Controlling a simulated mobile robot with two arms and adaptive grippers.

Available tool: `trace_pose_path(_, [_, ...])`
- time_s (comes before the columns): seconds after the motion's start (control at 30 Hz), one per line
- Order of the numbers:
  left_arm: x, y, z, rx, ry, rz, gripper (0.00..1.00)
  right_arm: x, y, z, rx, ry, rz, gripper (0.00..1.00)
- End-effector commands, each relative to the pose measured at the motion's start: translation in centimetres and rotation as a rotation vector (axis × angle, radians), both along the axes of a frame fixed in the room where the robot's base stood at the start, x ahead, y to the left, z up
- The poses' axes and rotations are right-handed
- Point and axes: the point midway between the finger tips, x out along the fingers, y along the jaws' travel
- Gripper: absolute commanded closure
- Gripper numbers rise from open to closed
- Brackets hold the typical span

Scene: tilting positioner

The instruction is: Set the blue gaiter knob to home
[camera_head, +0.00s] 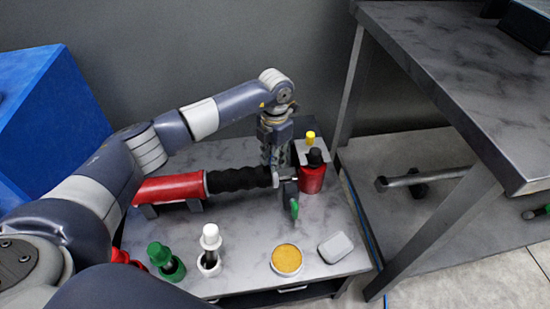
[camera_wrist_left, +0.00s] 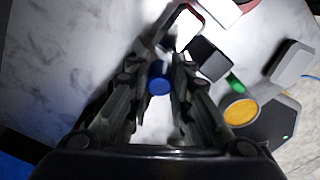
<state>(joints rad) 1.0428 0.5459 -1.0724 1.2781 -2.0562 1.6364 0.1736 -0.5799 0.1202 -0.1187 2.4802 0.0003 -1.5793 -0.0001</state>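The blue knob (camera_wrist_left: 159,78) shows in the left wrist view as a round blue cap between the fingers of my left gripper (camera_wrist_left: 165,60). The fingers stand close on either side of it, but I cannot tell whether they touch it. In the head view my left gripper (camera_head: 275,152) points down behind the black-gaitered red tool, and the knob is hidden there. My right gripper is in neither view.
A red handle with a black gaiter (camera_head: 238,179) lies across the table (camera_head: 330,210). A red canister (camera_head: 312,178), green knob (camera_head: 160,254), white knob (camera_head: 210,240), yellow-topped round tin (camera_head: 286,260) and grey block (camera_head: 335,247) stand nearby. A higher table (camera_head: 450,70) is at right.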

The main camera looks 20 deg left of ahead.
Motion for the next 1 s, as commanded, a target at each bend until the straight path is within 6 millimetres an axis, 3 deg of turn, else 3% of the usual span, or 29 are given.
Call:
trace_pose_path(0.03, [0.7,-0.1,2.8,-0.012,-0.019,0.003,0.61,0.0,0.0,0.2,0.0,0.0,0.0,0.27])
trace_pose_path(0.4, [0.6,-0.4,10.3,-0.014,-0.016,-0.003,0.59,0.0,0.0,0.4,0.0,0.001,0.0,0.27])
trace_pose_path(0.6, [0.5,-0.2,11.5,-0.01,-0.011,0.0,0.59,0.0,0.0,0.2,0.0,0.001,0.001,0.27])
trace_pose_path(1.0, [0.2,0.2,11.6,-0.01,-0.007,0.0,0.59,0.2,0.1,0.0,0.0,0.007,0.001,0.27])
